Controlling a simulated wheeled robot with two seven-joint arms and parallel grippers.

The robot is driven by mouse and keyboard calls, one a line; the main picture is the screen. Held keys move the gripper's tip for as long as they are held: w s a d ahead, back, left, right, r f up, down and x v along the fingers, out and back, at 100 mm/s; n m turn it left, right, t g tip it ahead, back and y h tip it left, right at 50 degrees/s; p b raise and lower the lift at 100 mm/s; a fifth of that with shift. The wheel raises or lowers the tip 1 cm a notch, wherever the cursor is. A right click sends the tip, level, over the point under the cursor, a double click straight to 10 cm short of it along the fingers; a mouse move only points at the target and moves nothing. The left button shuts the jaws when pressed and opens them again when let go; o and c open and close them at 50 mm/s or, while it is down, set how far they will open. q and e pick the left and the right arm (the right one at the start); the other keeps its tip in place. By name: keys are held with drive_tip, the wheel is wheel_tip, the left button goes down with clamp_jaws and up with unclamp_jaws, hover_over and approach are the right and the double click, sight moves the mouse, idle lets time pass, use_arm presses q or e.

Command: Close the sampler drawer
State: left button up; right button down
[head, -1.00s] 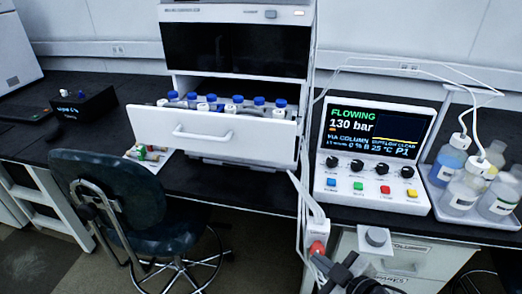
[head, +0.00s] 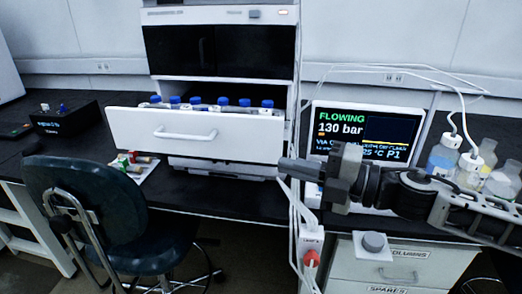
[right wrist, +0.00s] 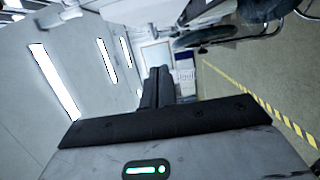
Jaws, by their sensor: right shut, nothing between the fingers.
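The sampler drawer (head: 235,146) is pulled out of the chromatography stack (head: 222,50). Its white front has a pale bar handle (head: 186,134), and several blue-capped vials (head: 222,101) stand in a row behind the front. My right gripper (head: 284,167) is shut and empty. In the head view its tip shows at the right end of the drawer front, low down; I cannot tell whether it touches. Its fingers (right wrist: 158,85) show shut in the right wrist view. My left gripper is not in view.
A control unit with a display (head: 365,132) stands right of the stack, partly hidden by my right arm. Solvent bottles (head: 470,168) stand further right. A chair (head: 100,200) is at the front left.

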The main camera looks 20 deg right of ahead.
sight(261, 147)
drive_tip(key=w+a+p, duration=0.1)
drive_tip(key=w, duration=0.1)
drive_tip(key=w+a+p, duration=0.1)
drive_tip(key=w, duration=0.2)
drive_tip(key=w+a+p, duration=0.1)
drive_tip(key=w, duration=0.1)
drive_tip(key=shift+w+a+r, duration=0.1)
drive_tip(key=shift+w, duration=0.15)
drive_tip(key=shift+w+d, duration=0.3)
drive_tip(key=shift+w, duration=0.2)
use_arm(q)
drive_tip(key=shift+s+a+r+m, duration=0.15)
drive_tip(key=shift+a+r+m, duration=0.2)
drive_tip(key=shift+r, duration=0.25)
use_arm(e)
drive_tip(key=shift+w+d, duration=0.1)
